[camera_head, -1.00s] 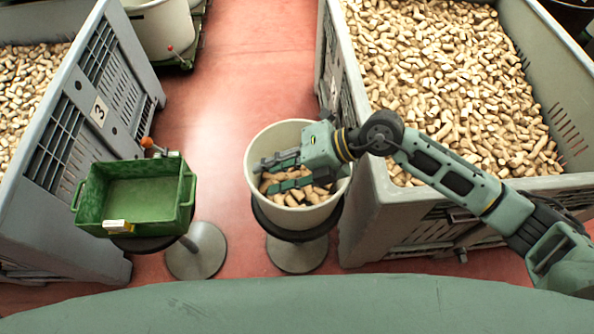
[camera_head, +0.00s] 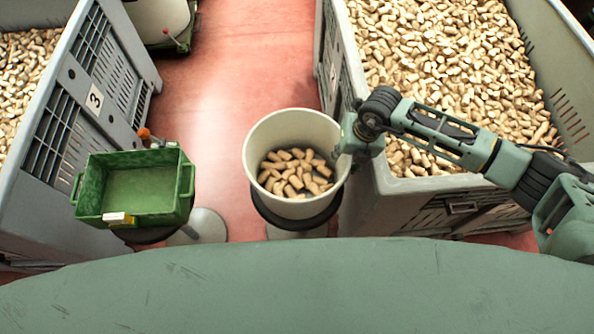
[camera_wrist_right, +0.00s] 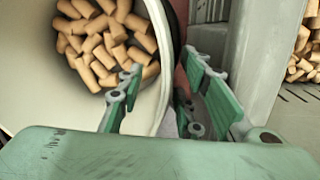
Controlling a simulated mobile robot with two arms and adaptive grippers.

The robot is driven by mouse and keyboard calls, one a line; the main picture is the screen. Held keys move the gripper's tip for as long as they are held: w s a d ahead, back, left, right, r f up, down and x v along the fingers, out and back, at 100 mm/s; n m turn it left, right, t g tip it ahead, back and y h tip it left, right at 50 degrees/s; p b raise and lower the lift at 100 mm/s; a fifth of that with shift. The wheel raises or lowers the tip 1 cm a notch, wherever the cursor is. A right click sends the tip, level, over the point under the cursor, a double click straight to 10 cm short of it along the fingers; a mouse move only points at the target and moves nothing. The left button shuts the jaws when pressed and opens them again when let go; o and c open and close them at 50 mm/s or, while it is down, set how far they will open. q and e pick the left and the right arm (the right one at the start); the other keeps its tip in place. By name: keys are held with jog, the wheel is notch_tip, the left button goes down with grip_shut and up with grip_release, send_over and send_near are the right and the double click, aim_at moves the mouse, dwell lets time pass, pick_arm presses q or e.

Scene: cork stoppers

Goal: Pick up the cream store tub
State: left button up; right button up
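The cream store tub (camera_head: 262,191) stands upright on a dark round stand, with several corks (camera_head: 297,173) in its bottom. It also shows in the right wrist view (camera_wrist_right: 25,90), its mouth and corks at the left. My right gripper (camera_head: 346,152) is at the tub's right rim, pointing down. In the right wrist view its two green fingers (camera_wrist_right: 165,75) are apart, one over the tub's inner side and one outside it, with the rim between them. I cannot tell whether either finger touches the wall. My left gripper is not in view.
A green crate (camera_head: 142,187) with a white label stands on a stand to the left. Large grey bins of corks stand at the left (camera_head: 62,130) and close by at the right (camera_head: 375,185). Another cream tub (camera_head: 158,18) is at the back. Red floor lies between.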

jog(key=shift+f, duration=0.3)
jog(key=shift+c, duration=0.6)
